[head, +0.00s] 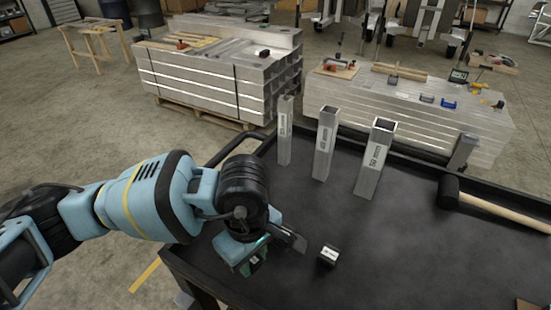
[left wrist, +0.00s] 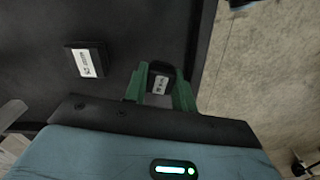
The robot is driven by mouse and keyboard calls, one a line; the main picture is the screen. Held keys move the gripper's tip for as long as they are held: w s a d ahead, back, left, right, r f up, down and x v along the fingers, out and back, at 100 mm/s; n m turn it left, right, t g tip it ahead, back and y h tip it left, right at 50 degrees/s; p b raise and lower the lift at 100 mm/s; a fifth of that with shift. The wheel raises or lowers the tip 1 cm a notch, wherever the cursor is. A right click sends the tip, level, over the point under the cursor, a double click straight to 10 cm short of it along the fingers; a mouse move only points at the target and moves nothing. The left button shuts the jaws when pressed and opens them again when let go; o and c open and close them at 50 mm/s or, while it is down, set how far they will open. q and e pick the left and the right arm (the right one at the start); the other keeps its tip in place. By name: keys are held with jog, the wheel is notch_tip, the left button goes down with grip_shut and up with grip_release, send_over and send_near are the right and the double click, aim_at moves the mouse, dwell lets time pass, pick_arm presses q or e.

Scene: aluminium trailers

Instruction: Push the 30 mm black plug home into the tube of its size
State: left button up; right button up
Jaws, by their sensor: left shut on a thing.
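My left gripper (head: 257,265) is low over the near left edge of the black table. In the left wrist view its green fingers (left wrist: 161,82) are shut on a small black plug (left wrist: 160,70) with a white label too blurred to read. A second, larger-looking black plug (left wrist: 87,60) lies apart on the table; it also shows in the head view (head: 328,255), right of the gripper. Three square aluminium tubes stand upright: the thinnest (head: 285,135) at left, its label unreadable, a middle one (head: 325,145), and the widest (head: 374,165), marked 50 mm. My right gripper is out of view.
A mallet with a black head (head: 448,191) and wooden handle lies at the right of the black table (head: 400,255). A grey block (head: 462,152) stands at its back edge. Stacked aluminium profiles (head: 215,75) stand behind. The table between plug and tubes is clear.

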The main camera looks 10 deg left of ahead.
pick_arm(q)
jog(key=s+a+m, duration=0.1)
jog(key=a+m, duration=0.2)
jog(key=s+a+r+m, duration=0.1)
jog(key=a+m, duration=0.2)
jog(key=a, duration=0.1)
jog(key=s+a+r+m, duration=0.1)
jog(key=a+m, duration=0.3)
jog(key=shift+a, duration=0.25)
jog(key=shift+s+a+r+m, duration=0.15)
jog(key=shift+a+m, duration=0.25)
jog(key=shift+m, duration=0.2)
